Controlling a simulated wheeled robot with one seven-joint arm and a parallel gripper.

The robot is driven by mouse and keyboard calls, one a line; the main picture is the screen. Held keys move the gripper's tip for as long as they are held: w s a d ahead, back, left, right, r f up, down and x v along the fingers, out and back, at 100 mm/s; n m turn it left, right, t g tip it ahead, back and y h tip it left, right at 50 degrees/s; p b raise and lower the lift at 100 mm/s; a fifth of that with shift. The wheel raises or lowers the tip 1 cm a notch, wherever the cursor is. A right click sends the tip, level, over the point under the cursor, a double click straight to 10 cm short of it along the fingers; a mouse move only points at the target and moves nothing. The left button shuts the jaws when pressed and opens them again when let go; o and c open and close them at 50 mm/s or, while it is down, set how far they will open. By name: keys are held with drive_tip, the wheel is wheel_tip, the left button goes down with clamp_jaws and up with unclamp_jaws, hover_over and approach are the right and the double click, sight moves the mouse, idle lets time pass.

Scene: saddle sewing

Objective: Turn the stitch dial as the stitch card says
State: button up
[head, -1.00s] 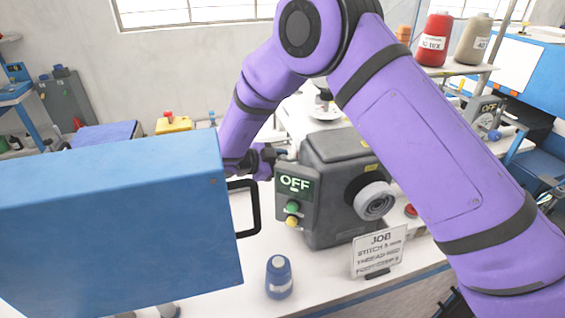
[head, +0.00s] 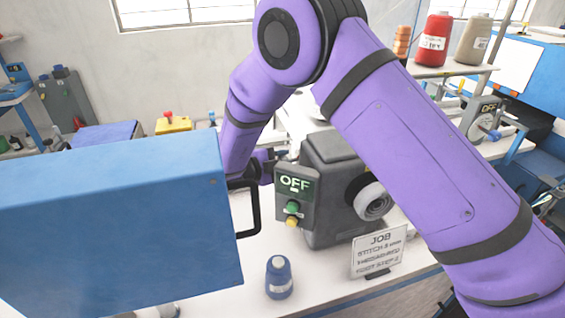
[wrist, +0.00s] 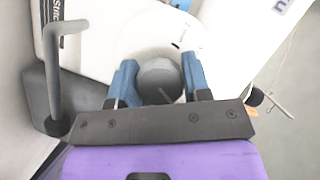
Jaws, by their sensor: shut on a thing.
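The stitch dial (wrist: 159,80) is a round grey knob on a white disc with a small dark mark near its rim, on the machine's white body. My gripper (wrist: 158,72) has its blue fingers on either side of the dial and is shut on it. In the head view the gripper's grip is hidden behind the blue box and my arm. The stitch card (head: 379,253) stands upright on the table. It reads JOB, with lines for stitch, thread and foot; the stitch number looks like 3 mm but is blurred.
The dark machine end has an OFF display (head: 295,184), green and yellow buttons, and a grey handwheel (head: 372,200). A large blue box (head: 120,225) with a black handle blocks the left. A blue spool (head: 279,277) stands on the table. In the wrist view a grey lever (wrist: 56,75) is left of the dial.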

drive_tip(key=shift+m+t, duration=0.3)
drive_tip(key=shift+m, duration=0.2)
drive_tip(key=o, duration=0.9)
drive_tip(key=shift+o, duration=0.2)
